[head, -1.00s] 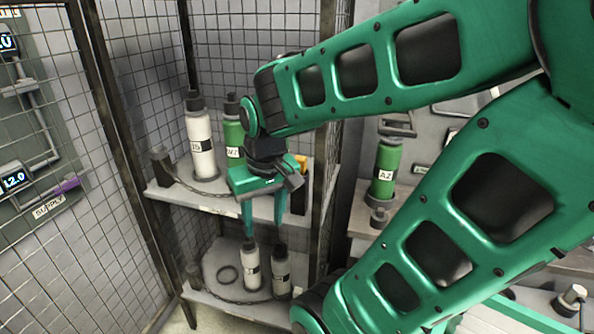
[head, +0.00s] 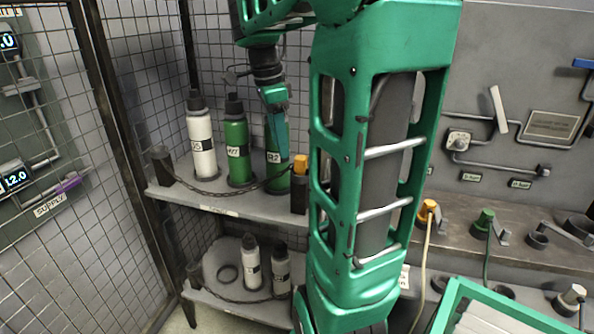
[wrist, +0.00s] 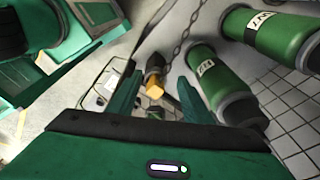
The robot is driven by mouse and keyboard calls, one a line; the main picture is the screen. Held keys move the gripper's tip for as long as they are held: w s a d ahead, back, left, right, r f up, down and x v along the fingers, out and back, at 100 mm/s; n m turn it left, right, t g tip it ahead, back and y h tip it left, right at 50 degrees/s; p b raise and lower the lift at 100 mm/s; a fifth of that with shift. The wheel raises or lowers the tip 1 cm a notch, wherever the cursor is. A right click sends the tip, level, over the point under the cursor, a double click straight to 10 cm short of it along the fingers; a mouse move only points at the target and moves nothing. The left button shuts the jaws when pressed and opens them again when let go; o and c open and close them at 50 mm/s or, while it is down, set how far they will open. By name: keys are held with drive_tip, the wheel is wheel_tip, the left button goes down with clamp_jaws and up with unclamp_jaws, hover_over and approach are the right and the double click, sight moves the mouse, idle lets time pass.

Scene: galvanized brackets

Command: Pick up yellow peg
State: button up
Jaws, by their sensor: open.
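The yellow peg (head: 300,165) stands upright on top of a dark post at the right front corner of the upper shelf (head: 225,204). In the wrist view the yellow peg (wrist: 155,91) shows between my two fingers, some way beyond them. My gripper (head: 278,145) is above the upper shelf, up and left of the peg in the head view, with its fingers pointing down in front of a green bottle. In the wrist view my gripper (wrist: 159,80) is open, with nothing between the fingers. The peg's lower end is hidden in the post.
A chain (head: 215,193) hangs between the shelf's two front posts. A white bottle (head: 201,140) and green bottles (head: 236,145) stand behind it. Smaller bottles stand on the lower shelf. A yellow plug (head: 428,210) with a cable sits on the bench. Wire mesh encloses the left side.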

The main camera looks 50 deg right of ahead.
sight(299, 157)
drive_tip(key=d+m, duration=0.1)
drive_tip(key=m, duration=0.1)
drive_tip(key=s+d+r+m, duration=0.1)
drive_tip(key=m, duration=0.1)
drive_tip(key=s+d+r+m+y, duration=0.1)
drive_tip(key=d+m, duration=0.1)
drive_tip(key=shift+r+m+g, duration=0.1)
drive_tip(key=shift+m+g, duration=0.2)
drive_tip(key=shift+s+d+f, duration=0.15)
drive_tip(key=shift+s+f, duration=0.05)
drive_tip(key=shift+f, duration=1.6)
drive_tip(key=shift+s+d+f, duration=0.1)
drive_tip(key=shift+s+f, duration=0.05)
drive_tip(key=shift+f, duration=1.65)
drive_tip(key=shift+c, duration=0.6)
clamp_jaws()
